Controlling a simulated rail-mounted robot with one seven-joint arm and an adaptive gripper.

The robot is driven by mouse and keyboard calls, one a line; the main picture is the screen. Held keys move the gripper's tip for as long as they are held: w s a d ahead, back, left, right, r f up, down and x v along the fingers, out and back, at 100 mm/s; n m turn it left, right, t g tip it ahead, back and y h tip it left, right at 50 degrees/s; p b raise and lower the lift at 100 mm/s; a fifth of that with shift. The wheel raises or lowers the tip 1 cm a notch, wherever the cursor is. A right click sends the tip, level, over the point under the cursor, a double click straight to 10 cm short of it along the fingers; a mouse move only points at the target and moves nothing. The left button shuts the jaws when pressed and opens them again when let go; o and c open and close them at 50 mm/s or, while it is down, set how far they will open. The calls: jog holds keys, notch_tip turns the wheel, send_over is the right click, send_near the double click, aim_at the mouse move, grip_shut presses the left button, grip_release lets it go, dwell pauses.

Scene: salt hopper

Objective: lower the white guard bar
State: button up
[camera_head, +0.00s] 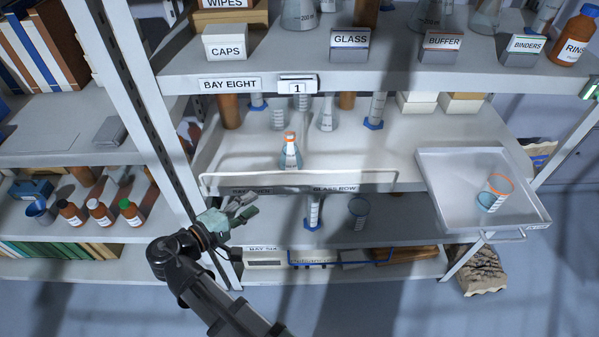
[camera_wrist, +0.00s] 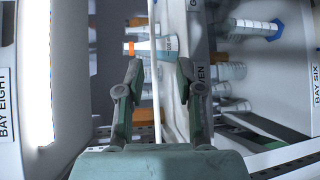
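My gripper (camera_head: 248,205) is in front of and below the left part of the bar in the head view. In the wrist view my gripper (camera_wrist: 159,75) is open, with a gap between its two fingers. The guard bar (camera_wrist: 155,60) shows there as a thin upright line in that gap. I cannot tell whether it lies between the fingers or beyond them; the fingers are not closed on it.
A flask with an orange band (camera_head: 290,152) stands behind the bar. A grey tray (camera_head: 455,200) at the right holds an orange-rimmed beaker (camera_head: 495,192). A blue rail (camera_head: 350,262) fronts the lowest shelf. A metal post (camera_head: 150,110) rises left of the bar.

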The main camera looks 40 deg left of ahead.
jog(key=p, duration=0.6)
send_near(299, 173)
jog(key=w, duration=0.3)
jog(key=w+f, duration=0.1)
jog(key=w, duration=0.2)
jog(key=w+f, duration=0.1)
jog(key=w, duration=0.3)
jog(key=shift+a, duration=0.1)
grip_shut()
